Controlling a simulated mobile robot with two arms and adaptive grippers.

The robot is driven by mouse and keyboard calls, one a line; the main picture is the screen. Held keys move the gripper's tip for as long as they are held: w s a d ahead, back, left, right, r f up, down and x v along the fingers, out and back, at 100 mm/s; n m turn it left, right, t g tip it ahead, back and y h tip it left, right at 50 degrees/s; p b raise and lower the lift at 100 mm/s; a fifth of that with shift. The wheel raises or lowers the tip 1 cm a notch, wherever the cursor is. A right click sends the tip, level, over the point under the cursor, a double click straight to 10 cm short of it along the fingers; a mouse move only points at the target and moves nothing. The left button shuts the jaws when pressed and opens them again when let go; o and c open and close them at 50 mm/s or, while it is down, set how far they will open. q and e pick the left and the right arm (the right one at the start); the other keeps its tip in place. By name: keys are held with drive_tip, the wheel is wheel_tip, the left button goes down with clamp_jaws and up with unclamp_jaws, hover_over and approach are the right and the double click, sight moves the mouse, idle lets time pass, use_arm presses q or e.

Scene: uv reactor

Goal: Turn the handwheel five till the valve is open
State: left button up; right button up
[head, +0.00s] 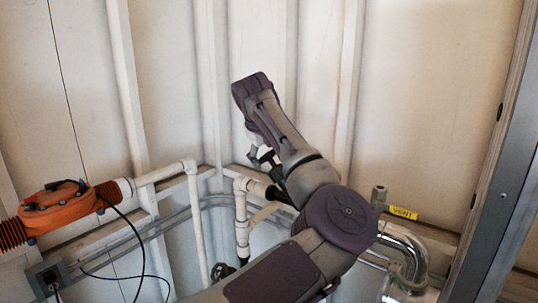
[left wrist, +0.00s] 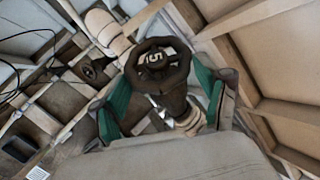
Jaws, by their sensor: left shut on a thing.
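The handwheel five (left wrist: 157,62) is a dark wheel with a white 5 on its hub, in the middle of the left wrist view. My left gripper (left wrist: 162,88) has its teal-sided fingers on both sides of the wheel and is shut on it. In the head view my left gripper (head: 263,161) points down beside the white pipes, below my raised wrist. The handwheel cannot be made out clearly there, behind the gripper and my arm. Whether the valve is open cannot be told. My right gripper is not in view.
White pipes (head: 195,215) run along the panelled wall. An orange unit (head: 60,208) with black cables stands at left. A shiny bent pipe (head: 410,250) with a yellow tag (head: 403,212) is at right. Another dark handwheel (head: 222,271) sits low; it also shows in the left wrist view (left wrist: 93,70).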

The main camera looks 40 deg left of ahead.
use_arm(q)
drive_tip(key=shift+w+r+g+p, duration=0.1)
drive_tip(key=shift+r+g+p, duration=0.25)
drive_tip(key=shift+p, duration=0.3)
drive_tip(key=n+g+p, duration=0.2)
drive_tip(key=p, duration=0.3)
drive_tip(key=w+n+g+p, duration=0.1)
drive_tip(key=g+p, duration=0.2)
drive_tip(key=p, duration=0.2)
drive_tip(key=shift+w+r+n+y, duration=0.1)
drive_tip(key=shift+r+n+y, duration=0.05)
drive_tip(key=shift+n+y, duration=0.2)
drive_tip(key=shift+w+f+n+g+p, duration=0.1)
drive_tip(key=shift+f+n+g+p, duration=0.2)
drive_tip(key=shift+p, duration=0.4)
drive_tip(key=o, duration=1.2)
drive_tip(key=shift+d, duration=0.1)
drive_tip(key=shift+c, duration=0.2)
drive_tip(key=v, duration=1.2)
